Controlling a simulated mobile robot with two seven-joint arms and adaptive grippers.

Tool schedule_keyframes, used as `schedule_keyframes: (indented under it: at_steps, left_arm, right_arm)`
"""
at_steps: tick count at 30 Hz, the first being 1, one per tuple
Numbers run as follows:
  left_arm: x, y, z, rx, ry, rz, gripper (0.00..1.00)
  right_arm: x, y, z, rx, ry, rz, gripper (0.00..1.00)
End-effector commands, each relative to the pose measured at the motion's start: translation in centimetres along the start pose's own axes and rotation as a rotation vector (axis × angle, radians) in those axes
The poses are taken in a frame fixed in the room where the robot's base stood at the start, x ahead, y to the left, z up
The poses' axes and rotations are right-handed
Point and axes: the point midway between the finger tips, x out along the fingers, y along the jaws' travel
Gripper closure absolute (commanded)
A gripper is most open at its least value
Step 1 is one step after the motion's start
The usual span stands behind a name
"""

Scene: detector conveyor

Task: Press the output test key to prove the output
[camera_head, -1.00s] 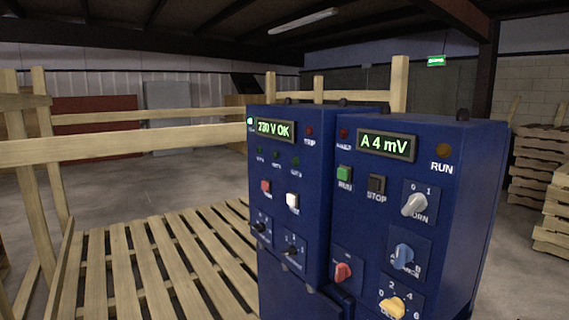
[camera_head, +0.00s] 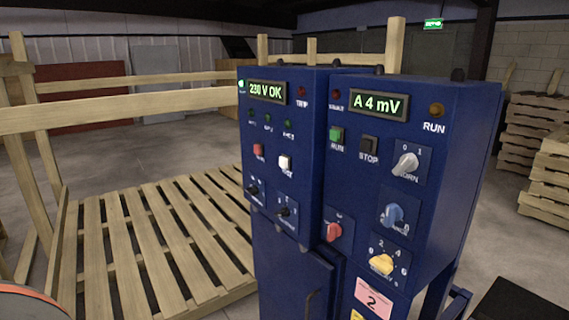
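The blue control cabinet stands in front of me with two boxes side by side. The left box (camera_head: 302,95) has a lit display (camera_head: 267,91) reading "230 V OK". Below it are a red key (camera_head: 258,151) and a white key (camera_head: 285,163); their small labels are blurred, though the white one's may read "TEST". The right box (camera_head: 455,170) has a display (camera_head: 379,104) reading "A 4 mV", a green RUN key (camera_head: 337,136) and a dark STOP key (camera_head: 369,146). Neither gripper is in view, and nothing touches the keys.
Several knobs sit low on the boxes: grey (camera_head: 405,164), blue (camera_head: 393,214), yellow (camera_head: 381,264), red (camera_head: 334,231) and two black. A wooden pallet floor (camera_head: 150,245) with rails (camera_head: 120,108) lies left. Stacked pallets (camera_head: 548,180) stand at right.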

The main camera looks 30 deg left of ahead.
Motion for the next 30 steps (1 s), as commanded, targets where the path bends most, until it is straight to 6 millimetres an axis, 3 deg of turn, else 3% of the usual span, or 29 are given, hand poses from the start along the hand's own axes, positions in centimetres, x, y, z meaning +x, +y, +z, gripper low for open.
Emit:
schedule_keyframes:
  at_steps: [10,15,16,30]
  left_arm:
    - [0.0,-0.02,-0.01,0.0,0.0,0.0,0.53]
    - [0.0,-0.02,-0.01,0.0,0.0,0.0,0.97]
    - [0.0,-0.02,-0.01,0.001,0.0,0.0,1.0]
    - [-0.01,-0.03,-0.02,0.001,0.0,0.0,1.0]
  right_arm:
    - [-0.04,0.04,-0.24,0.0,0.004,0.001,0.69]
    - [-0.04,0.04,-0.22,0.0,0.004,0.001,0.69]
    - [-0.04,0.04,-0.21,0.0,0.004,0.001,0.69]
    - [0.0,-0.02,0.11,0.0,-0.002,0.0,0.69]
